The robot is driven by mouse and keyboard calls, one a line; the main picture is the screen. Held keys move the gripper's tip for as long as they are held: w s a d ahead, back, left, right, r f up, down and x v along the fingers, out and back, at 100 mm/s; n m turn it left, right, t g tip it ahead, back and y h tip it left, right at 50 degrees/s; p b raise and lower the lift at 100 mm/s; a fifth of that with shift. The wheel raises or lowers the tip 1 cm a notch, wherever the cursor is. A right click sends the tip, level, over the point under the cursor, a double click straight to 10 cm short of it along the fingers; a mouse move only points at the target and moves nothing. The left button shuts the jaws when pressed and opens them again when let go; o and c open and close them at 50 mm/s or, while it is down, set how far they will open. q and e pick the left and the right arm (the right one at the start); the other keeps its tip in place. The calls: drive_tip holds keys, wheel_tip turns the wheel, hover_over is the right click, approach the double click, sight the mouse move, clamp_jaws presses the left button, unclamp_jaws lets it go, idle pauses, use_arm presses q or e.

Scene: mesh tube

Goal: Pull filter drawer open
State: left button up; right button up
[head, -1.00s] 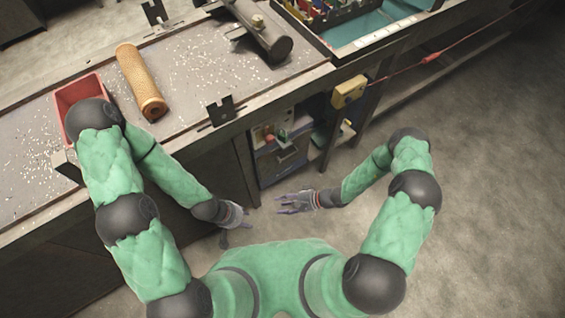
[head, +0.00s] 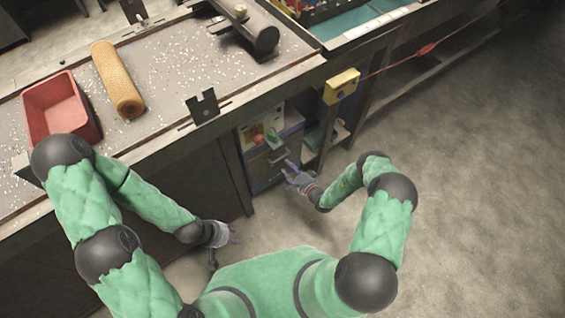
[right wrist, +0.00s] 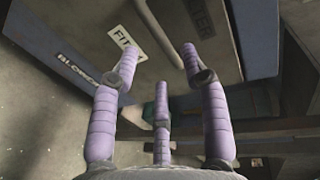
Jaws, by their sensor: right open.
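The filter drawer (right wrist: 95,25) fills the upper part of the right wrist view. In the head view the drawer front (head: 263,166) is low in the cabinet under the bench and looks closed. My right gripper (head: 290,168) is open just in front of it. In the right wrist view its spread purple fingers (right wrist: 160,60) point at the handle, which shows between the tips; contact cannot be told. My left gripper (head: 232,234) hangs empty, away from the drawer; its finger opening is unclear.
Red and green knobs (head: 266,137) sit above the drawer. A yellow box (head: 341,86) hangs at the bench edge with a red cable. A mesh tube (head: 118,80) and red bin (head: 60,105) are on the bench. The floor (head: 470,220) at right is clear.

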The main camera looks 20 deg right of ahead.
drive_tip(key=shift+b+x, duration=0.8)
drive_tip(key=shift+x, duration=2)
clamp_jaws()
